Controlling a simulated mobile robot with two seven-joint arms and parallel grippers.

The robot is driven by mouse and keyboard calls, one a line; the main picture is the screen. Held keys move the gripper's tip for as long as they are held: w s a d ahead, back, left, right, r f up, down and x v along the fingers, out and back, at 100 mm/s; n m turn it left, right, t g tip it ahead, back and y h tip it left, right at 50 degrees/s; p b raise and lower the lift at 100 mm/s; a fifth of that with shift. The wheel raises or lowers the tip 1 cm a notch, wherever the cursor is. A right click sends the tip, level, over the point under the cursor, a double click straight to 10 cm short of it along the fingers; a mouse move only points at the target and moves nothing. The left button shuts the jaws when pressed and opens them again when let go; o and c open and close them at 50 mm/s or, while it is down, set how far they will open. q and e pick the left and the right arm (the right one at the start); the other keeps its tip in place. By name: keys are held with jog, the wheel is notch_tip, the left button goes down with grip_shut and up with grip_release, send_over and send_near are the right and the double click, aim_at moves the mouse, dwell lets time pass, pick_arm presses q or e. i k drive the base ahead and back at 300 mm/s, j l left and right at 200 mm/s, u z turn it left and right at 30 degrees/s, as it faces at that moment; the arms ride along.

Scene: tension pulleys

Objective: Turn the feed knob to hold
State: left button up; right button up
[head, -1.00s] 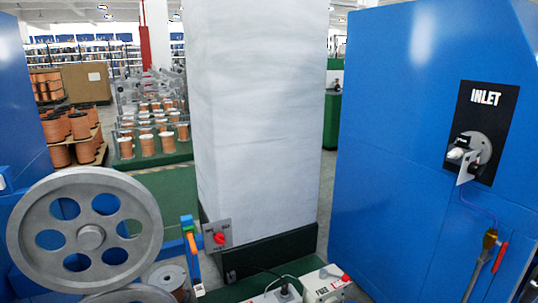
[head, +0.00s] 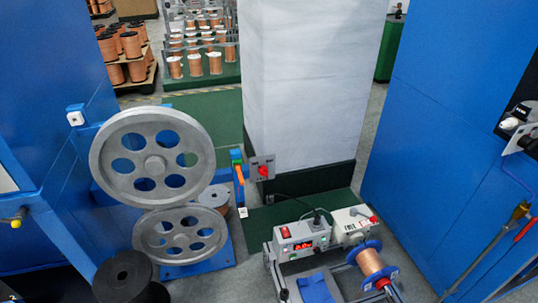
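A red knob (head: 263,171) sits on a small grey plate (head: 254,160) beside the orange and blue post, in front of the white column. The plate has small lettering that I cannot read. A second small red part (head: 373,219) is on a white box (head: 352,223) with a short dark label, on the grey winding unit. I cannot read for certain which one is marked feed, nor the setting of either. Neither of my grippers shows in the head view.
Two grey spoked pulleys, a large one (head: 154,166) and a smaller one (head: 180,236), stand at left on a blue frame. The grey unit (head: 300,238) has a red display and a copper spool (head: 370,262). A blue cabinet (head: 440,130) stands at right. Grey floor (head: 225,285) is clear between.

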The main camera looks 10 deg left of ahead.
aim_at(263, 170)
jog(key=j+z, duration=0.2)
jog(key=z, duration=0.2)
jog(key=i+j+z, duration=0.1)
jog(key=j+z, duration=0.15)
jog(key=z, duration=0.15)
jog(key=j+z, duration=0.2)
jog(key=z, duration=0.25)
